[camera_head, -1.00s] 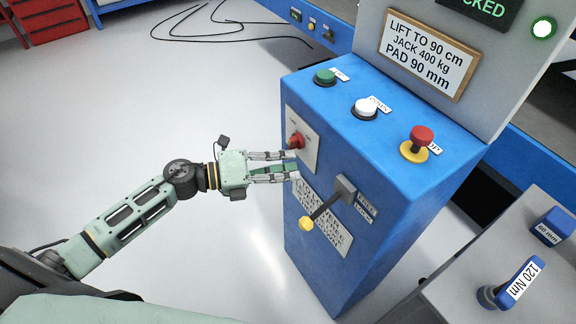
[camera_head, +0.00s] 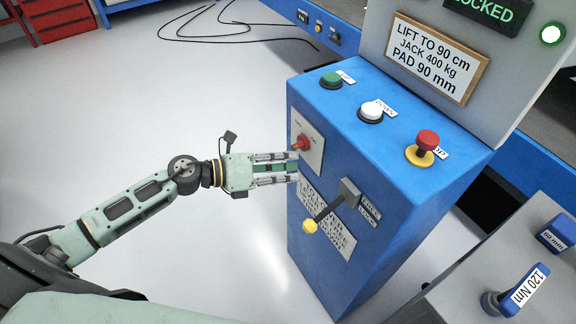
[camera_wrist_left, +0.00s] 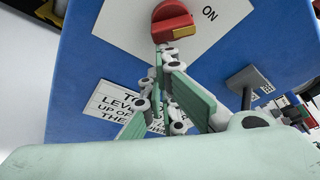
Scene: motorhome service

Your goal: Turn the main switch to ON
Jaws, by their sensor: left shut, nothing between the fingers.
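The main switch (camera_head: 303,142) is a red rotary knob on a white plate on the left face of a blue cabinet. In the left wrist view the knob (camera_wrist_left: 172,22) has a yellow mark at its lower side, and "ON" is printed to its right. My left gripper (camera_head: 297,167) is by this face, just below the knob in the head view. In the wrist view its fingertips (camera_wrist_left: 166,50) are together, empty, just under the knob; I cannot tell if they touch it. My right gripper is not in view.
A grey lever with a yellow knob (camera_head: 310,226) sticks out below the switch. Green (camera_head: 331,79), white (camera_head: 370,110) and red (camera_head: 428,140) buttons are on the cabinet top. A grey stand with a blue tool (camera_head: 515,291) is at the lower right.

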